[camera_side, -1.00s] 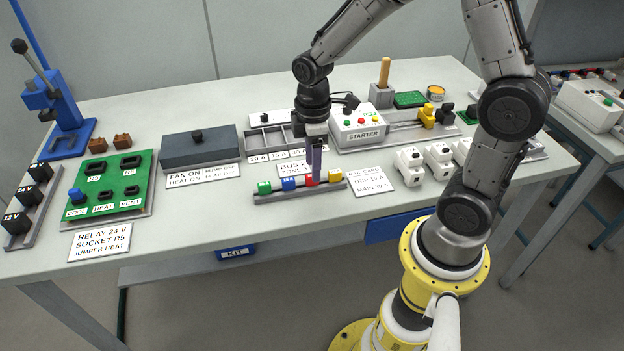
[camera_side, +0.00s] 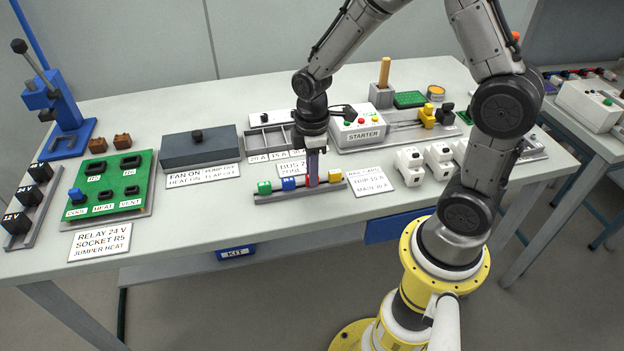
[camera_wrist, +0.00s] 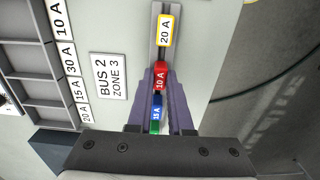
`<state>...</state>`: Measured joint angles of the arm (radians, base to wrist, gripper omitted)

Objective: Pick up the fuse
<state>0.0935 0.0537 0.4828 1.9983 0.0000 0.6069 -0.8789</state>
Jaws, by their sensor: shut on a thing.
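A grey fuse rail (camera_side: 265,199) holds a row of small coloured fuses: green (camera_side: 264,187), blue (camera_side: 288,184), red and yellow (camera_side: 335,176). My gripper (camera_side: 312,182) points down over the rail, its purple fingers shut on the red fuse. In the wrist view, the red fuse (camera_wrist: 160,77), marked 10 A, sits between my fingertips (camera_wrist: 160,84). The yellow fuse (camera_wrist: 165,30), marked 20 A, is ahead of it, and the blue fuse (camera_wrist: 156,113), marked 15 A, shows between the fingers. The red fuse still appears to be at rail level; its base is hidden.
A grey compartment tray (camera_side: 268,138) with amp labels and a starter box (camera_side: 358,130) stand behind the rail. White breaker-like blocks (camera_side: 438,160) stand to the right. A green relay board (camera_side: 110,185) is at the left. The table in front of the rail is clear.

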